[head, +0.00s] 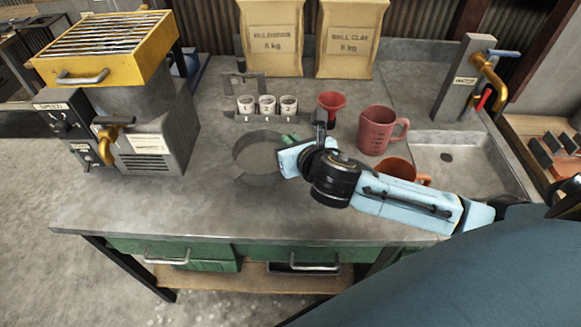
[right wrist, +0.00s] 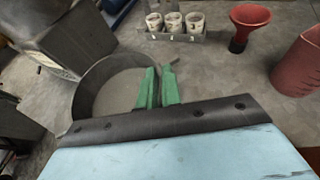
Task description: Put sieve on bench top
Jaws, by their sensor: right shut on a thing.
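The sieve (head: 255,177) is a round grey ring, low and wide, over the middle of the bench top (head: 130,212). It also shows in the right wrist view (right wrist: 88,88), where it looks roughly level. My right gripper (head: 289,139) reaches in from the right and is shut on the sieve's right rim. Its green fingers (right wrist: 157,88) pinch the wall in the right wrist view. I cannot tell whether the sieve's underside touches the bench top. The gripper hides part of its right side. My left gripper is not in view.
A rack of three white cups (head: 267,105) and a red funnel (head: 331,104) stand behind the sieve. A red jug (head: 377,131), an orange mug (head: 397,168) and a sink (head: 450,158) lie right. A yellow-topped machine (head: 150,130) stands left. The front bench strip is clear.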

